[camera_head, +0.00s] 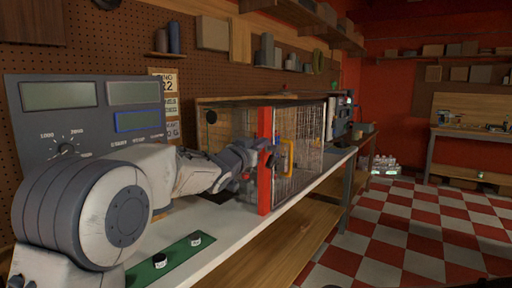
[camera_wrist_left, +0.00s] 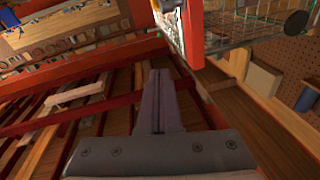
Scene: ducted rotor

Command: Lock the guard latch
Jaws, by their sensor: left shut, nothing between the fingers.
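The guard is a wire-mesh cage (camera_head: 308,135) on the bench, with a red upright post (camera_head: 264,185) at its near front corner and a yellow handle (camera_head: 288,155) on its front. My left gripper (camera_head: 270,158) reaches in from the left, at about mid-height of the red post. In the left wrist view its two fingers (camera_wrist_left: 158,100) are together with nothing between them. The red post (camera_wrist_left: 193,35) and the mesh (camera_wrist_left: 255,32) show ahead there. I cannot clearly make out the latch; my gripper and wrist cover part of the post. My right gripper is in neither view.
A grey control panel (camera_head: 70,115) with screens and a dial stands at the left behind my arm. A green strip (camera_head: 180,258) with two small knobs lies on the white bench top (camera_head: 222,235). The checkered floor (camera_head: 400,235) to the right is open.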

